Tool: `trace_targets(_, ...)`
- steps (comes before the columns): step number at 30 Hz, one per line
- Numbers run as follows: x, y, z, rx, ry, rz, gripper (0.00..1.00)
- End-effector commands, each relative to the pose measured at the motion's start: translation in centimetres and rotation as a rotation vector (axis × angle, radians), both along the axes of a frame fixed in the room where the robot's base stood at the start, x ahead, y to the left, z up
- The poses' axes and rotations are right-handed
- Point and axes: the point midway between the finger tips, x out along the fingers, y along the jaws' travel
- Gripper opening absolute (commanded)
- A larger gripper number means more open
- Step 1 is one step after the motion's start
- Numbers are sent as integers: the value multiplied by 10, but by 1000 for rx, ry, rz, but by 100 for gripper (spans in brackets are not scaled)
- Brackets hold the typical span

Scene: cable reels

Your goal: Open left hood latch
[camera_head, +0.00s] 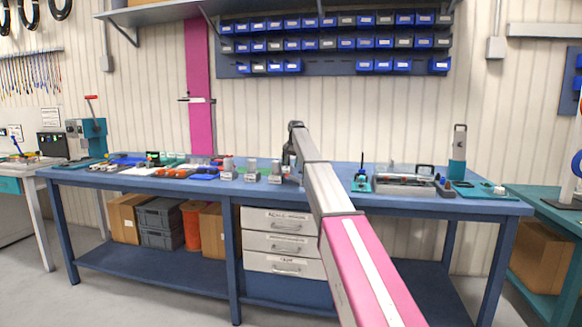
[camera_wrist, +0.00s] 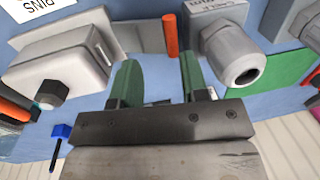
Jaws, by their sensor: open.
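My gripper (camera_wrist: 158,62) is open in the wrist view, its two green fingers apart with nothing between them. A grey connector hood (camera_wrist: 65,62) with a dark hex nut lies to the left of the fingers, apart from them. A grey housing with a round cable gland (camera_wrist: 215,45) is close to the right finger; I cannot tell whether they touch. No latch can be made out clearly. In the head view several small grey hoods (camera_head: 251,172) stand in a row on the blue bench (camera_head: 130,181), left of my arm's far end. My fingers are hidden there.
An orange-red cylinder (camera_wrist: 171,35) stands beyond the fingers, and a green mat (camera_wrist: 268,75) lies at right. Coloured parts crowd the bench's left half. A grey fixture (camera_head: 405,184) and a teal upright tool (camera_head: 458,155) stand at right. Blue bins (camera_head: 340,43) hang behind.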

Motion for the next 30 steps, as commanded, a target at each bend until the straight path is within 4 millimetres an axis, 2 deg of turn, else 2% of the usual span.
trace_targets(9, -1, -7, 58, 1, -3, 0, 41)
trace_targets(15, -3, -10, 86, 2, -2, 0, 41)
trace_targets(19, -3, -11, 92, 2, -2, 0, 41)
trace_targets(30, -4, -11, 91, 1, -1, 0, 41)
